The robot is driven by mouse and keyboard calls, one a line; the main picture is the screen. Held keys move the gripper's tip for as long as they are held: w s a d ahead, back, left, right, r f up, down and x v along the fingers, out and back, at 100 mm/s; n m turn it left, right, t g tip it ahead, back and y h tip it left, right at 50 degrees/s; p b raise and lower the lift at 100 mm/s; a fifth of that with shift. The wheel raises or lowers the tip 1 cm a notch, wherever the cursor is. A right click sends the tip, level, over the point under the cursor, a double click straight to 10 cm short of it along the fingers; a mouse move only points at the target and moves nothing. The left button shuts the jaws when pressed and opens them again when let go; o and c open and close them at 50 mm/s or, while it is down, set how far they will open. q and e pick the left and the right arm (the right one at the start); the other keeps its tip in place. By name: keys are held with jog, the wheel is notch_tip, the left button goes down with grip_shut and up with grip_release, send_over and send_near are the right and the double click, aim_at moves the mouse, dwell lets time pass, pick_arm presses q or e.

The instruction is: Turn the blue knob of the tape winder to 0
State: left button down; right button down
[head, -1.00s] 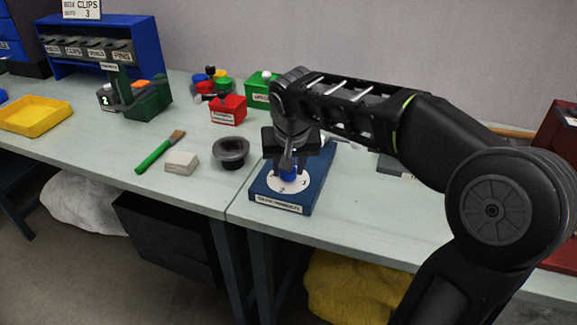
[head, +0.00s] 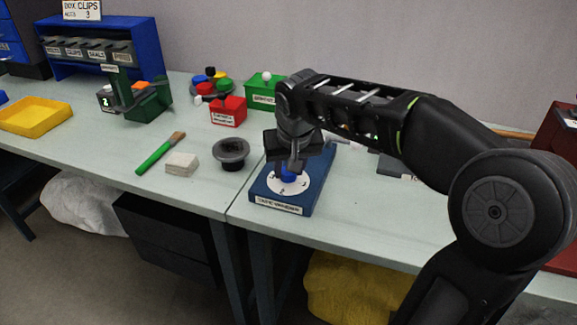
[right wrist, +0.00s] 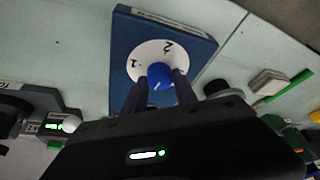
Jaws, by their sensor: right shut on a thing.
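The tape winder is a blue box (head: 265,190) with a white round dial (head: 302,187) and a label on its front face. The blue knob (head: 288,177) sits at the middle of the dial. In the right wrist view the blue knob (right wrist: 160,76) shows a pale pointer mark, and the dial (right wrist: 150,52) shows the numbers 1 and 2; the 0 is not visible there. My right gripper (head: 289,168) is over the dial, its fingers shut on the knob from both sides (right wrist: 158,88). The gripper hides part of the dial. My left gripper is not in view.
Left of the winder stand a dark round cup (head: 231,153), a pale block (head: 182,164) and a green-handled brush (head: 158,155). Behind are a red box (head: 228,111) and a green box (head: 263,95). The table front right of the winder is clear.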

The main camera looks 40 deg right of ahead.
jog(key=shift+r+n, duration=0.15)
jog(key=shift+n, duration=0.35)
jog(key=c, duration=0.9)
grip_release()
jog(key=v, duration=0.7)
jog(key=shift+s+d+r+p, duration=0.1)
jog(key=shift+s+r+p, duration=0.15)
jog(key=shift+p, duration=0.1)
jog(key=shift+y, duration=0.3)
